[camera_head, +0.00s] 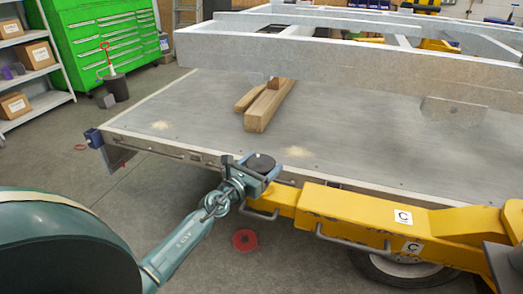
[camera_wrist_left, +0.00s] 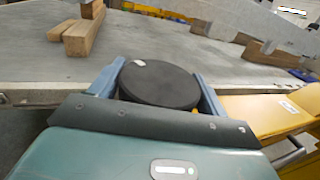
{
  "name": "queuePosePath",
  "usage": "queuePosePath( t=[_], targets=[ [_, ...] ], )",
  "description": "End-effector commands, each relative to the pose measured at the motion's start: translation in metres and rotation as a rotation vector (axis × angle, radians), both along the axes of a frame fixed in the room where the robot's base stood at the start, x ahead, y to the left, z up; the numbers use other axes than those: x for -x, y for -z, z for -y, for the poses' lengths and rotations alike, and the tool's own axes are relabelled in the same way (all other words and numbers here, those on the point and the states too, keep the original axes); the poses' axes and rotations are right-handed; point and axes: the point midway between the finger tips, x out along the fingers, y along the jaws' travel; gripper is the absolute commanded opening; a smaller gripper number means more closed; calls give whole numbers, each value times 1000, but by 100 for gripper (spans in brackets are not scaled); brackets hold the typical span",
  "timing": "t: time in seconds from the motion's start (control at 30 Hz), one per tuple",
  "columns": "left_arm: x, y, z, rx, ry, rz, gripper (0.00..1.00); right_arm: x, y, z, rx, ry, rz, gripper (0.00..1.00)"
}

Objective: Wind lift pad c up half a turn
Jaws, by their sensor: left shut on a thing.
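Lift pad c is a round black disc with a small pale mark near its edge; it sits at the left end of a yellow lift arm (camera_head: 330,207) that carries C labels. The pad (camera_head: 259,163) shows in the head view and, larger, in the left wrist view (camera_wrist_left: 160,84). My left gripper (camera_head: 257,168) has its two blue-grey fingers on either side of the pad and is shut on it; the fingers also show in the left wrist view (camera_wrist_left: 158,92). The underside of the pad and its screw are hidden. My right gripper is not in view.
A grey trailer deck (camera_head: 350,130) lies behind the pad, its edge close to my left gripper. Wooden blocks (camera_head: 268,105) rest on it under a pale metal frame (camera_head: 350,60). A red disc (camera_head: 245,240) lies on the floor below, and a wheel (camera_head: 400,270) stands under the yellow arm.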

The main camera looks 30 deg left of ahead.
Motion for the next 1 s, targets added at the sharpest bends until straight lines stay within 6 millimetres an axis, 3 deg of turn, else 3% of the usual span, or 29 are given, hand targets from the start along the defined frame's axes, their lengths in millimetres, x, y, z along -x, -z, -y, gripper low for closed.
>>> queuePosePath(
  t=[0.03,0.37,1.0],
  targets=[
    [0,-8,1,7,-26,-2,53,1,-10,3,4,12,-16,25],
    [0,-5,2,5,-243,-2,53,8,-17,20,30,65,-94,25],
    [-1,3,0,0,-814,0,53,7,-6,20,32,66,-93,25]
  ],
)
